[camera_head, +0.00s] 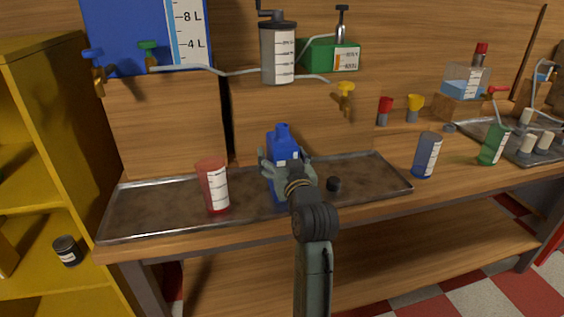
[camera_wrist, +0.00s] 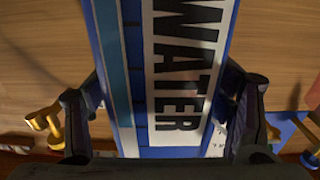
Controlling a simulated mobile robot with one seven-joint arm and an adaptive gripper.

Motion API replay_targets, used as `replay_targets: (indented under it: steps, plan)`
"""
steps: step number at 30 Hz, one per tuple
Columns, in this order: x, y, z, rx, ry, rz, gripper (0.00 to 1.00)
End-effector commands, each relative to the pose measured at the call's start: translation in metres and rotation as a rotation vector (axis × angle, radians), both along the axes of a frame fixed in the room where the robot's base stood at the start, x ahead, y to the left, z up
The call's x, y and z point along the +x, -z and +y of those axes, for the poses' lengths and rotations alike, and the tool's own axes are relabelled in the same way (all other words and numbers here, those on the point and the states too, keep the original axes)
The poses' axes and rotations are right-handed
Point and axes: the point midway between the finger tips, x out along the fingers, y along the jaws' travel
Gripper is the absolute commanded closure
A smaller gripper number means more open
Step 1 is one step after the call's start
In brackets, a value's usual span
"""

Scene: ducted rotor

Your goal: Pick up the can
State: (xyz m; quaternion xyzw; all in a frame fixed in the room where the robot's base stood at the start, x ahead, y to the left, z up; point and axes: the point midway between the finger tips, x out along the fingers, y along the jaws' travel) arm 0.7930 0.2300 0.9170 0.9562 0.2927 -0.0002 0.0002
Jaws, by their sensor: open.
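The blue can (camera_head: 283,148) stands upright on the metal tray (camera_head: 150,212) on the workbench. My gripper (camera_head: 287,174) is at the can's near side, open, with one finger to its left and one to its right. In the wrist view the can (camera_wrist: 186,75) fills the middle, its white label reading WATER, between the fingers of my gripper (camera_wrist: 165,108). Whether the fingers touch its sides I cannot tell. The can's lower part is partly hidden by my gripper and arm.
A blue cup (camera_head: 426,155) and green cup (camera_head: 494,146) stand farther right. Wooden blocks (camera_head: 165,125) rise behind the tray.

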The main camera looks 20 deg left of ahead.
Motion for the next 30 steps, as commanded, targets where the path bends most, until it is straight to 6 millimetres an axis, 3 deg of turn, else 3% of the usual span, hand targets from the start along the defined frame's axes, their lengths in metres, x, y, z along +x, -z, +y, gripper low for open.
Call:
replay_targets:
  steps: [8,30]
  plan:
    - [0.0024,0.0003,0.0018,0.001,0.000,-0.001,0.26]
    - [0.0022,0.0004,0.0015,0.000,0.000,0.000,0.75]
